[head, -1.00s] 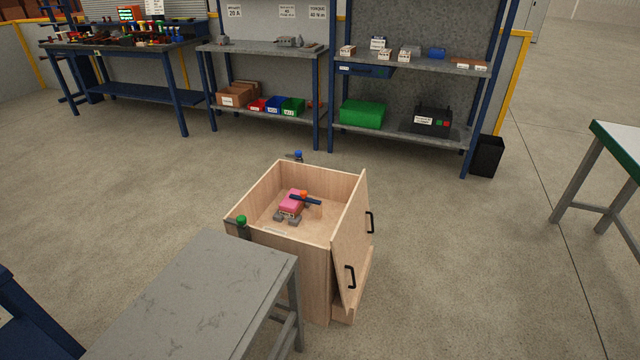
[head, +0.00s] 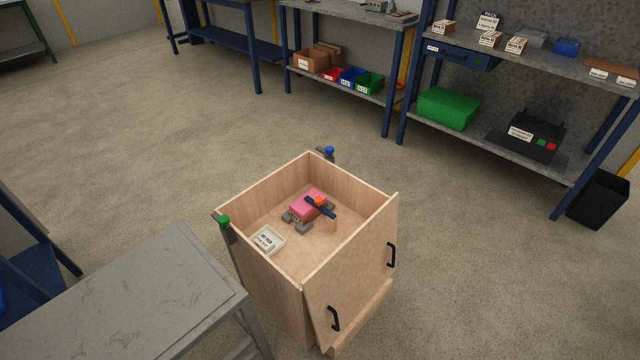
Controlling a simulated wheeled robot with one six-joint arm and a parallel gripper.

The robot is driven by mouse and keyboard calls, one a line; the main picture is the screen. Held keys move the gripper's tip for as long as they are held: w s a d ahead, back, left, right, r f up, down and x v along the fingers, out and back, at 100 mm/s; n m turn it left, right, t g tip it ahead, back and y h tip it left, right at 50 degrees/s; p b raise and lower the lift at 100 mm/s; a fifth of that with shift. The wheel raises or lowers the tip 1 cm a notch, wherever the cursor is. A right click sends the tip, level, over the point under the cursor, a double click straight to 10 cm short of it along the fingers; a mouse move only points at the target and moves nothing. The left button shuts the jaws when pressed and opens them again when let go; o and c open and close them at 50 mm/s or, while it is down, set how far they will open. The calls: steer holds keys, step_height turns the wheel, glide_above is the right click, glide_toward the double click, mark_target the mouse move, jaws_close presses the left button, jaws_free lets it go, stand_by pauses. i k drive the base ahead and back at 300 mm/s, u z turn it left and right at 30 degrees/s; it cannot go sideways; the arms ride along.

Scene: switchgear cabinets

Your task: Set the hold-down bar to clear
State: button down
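A dark blue bar (head: 327,210) with an orange knob (head: 319,201) lies inside an open-topped wooden box (head: 350,265). It looks like the hold-down bar. One end reaches over a pink block (head: 303,204), and the other extends to the right past it, near a small wooden post (head: 332,226). I cannot tell whether the bar touches the block. The block rests among grey supports (head: 303,227) on the box floor. A small white tray with a label (head: 266,240) lies in the near left part of the box. My gripper is not in view.
The box has black handles (head: 391,255) on its right-hand panel, a green knob (head: 224,222) at its left corner and a blue knob (head: 329,151) at its back. A grey table (head: 130,300) stands close at left. Shelving stands behind. The floor right of the box is clear.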

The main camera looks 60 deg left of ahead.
mark_target(318, 201)
steer(key=u, duration=0.5)
steer(key=i, duration=0.85)
steer(key=u, duration=1.35)
steer(key=i, duration=0.5)
steer(key=u, duration=0.4)
